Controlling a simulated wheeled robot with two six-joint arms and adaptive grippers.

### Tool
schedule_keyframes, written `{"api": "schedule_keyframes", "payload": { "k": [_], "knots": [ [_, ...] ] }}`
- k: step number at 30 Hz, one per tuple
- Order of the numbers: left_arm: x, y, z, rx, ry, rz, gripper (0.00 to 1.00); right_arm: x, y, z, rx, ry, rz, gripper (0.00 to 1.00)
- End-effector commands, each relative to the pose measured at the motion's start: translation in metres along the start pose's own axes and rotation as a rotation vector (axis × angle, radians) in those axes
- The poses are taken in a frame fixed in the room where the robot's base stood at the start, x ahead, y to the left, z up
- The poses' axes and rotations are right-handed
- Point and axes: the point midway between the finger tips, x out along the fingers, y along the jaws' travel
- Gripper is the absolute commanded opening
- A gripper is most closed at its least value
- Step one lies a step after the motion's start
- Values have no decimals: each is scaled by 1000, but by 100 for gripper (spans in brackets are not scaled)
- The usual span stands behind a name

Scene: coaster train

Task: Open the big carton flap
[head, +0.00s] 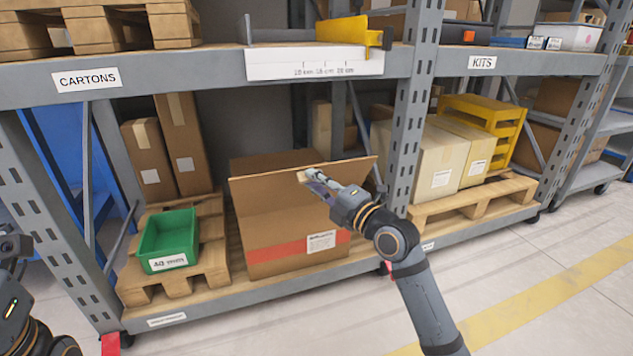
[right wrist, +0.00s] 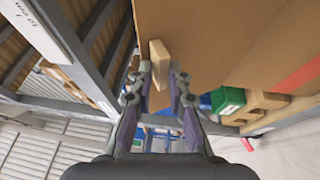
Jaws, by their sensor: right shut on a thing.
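The big carton (head: 280,219) stands on the lower shelf, brown with a red band and a white label. Its wide front flap (head: 262,192) stands up along the front, and a gap shows behind its upper edge. A back panel (head: 270,162) shows beyond it. My right gripper (head: 306,178) is at the flap's upper edge, shut on a small pale tab (head: 303,176). In the right wrist view, the pale tab (right wrist: 159,65) is between the fingertips, against the brown cardboard (right wrist: 230,45). The left arm shows only in part at the left edge; its gripper is not in view.
A green bin (head: 168,240) sits on a pallet left of the carton. Rack uprights (head: 411,110) stand to the right, with the upper shelf beam (head: 190,71) above. Tan boxes (head: 440,160) stand on another pallet to the right. The floor in front is clear.

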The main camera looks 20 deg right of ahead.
Motion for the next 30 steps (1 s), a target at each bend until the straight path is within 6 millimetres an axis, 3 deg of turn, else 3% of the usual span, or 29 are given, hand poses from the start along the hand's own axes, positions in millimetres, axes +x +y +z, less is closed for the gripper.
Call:
{"api": "schedule_keyframes", "payload": {
  "k": [1, 3, 4, 7, 21, 30],
  "knots": [
    [-1, 0, 0, 0, 0, 0, 0, 0, -13, 1, 11, 1, -28, 0],
    [-1, 0, 0, 0, 0, 0, 0, 0, -13, 1, 11, 1, -28, 0],
    [-1, 0, 0, 0, 0, 0, 0, 0, -13, 1, 11, 1, -28, 19],
    [-1, 0, 0, 0, 1, 0, 0, 0, -12, 1, 10, 1, -27, 33],
    [-1, 0, 1, 0, -3, 0, 0, -2, -9, 1, 4, 0, -21, 34],
    [-1, 0, 0, 0, -1, 0, 0, -45, -8, 2, -6, -1, -23, 34]
  ]
}}
